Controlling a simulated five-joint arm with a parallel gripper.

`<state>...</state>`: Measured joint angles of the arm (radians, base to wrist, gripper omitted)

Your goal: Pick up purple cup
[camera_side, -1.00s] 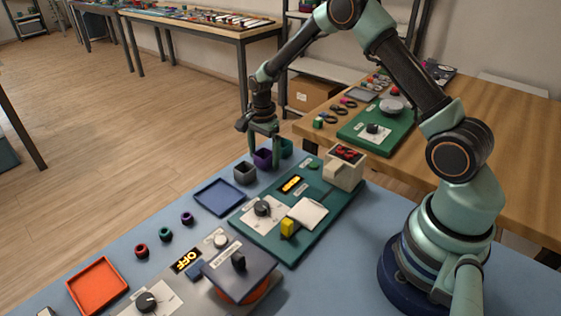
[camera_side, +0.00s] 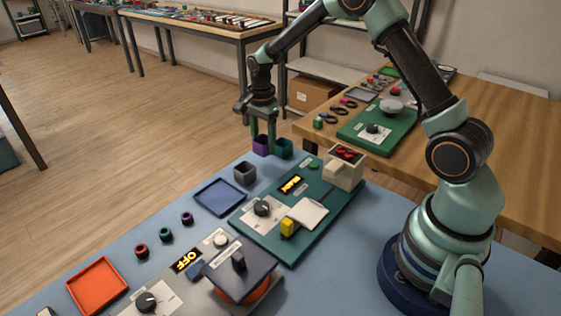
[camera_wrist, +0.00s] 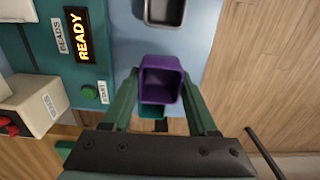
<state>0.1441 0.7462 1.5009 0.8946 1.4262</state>
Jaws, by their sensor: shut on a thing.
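The purple cup (camera_side: 261,146) is a small square open-topped cup near the far edge of the blue table in the side view. It also shows in the wrist view (camera_wrist: 161,80), where its inside looks empty. My gripper (camera_side: 262,138) is shut on it, with one green finger on each side in the wrist view (camera_wrist: 160,75). In the side view the cup sits higher than before, just off the table.
A teal cup (camera_side: 283,149) stands close beside the purple one. A grey cup (camera_side: 245,173) stands nearer, before a blue tray (camera_side: 219,197). The green panel (camera_side: 262,238) with a cream box (camera_side: 343,168) lies to the right. The floor opens beyond the table edge.

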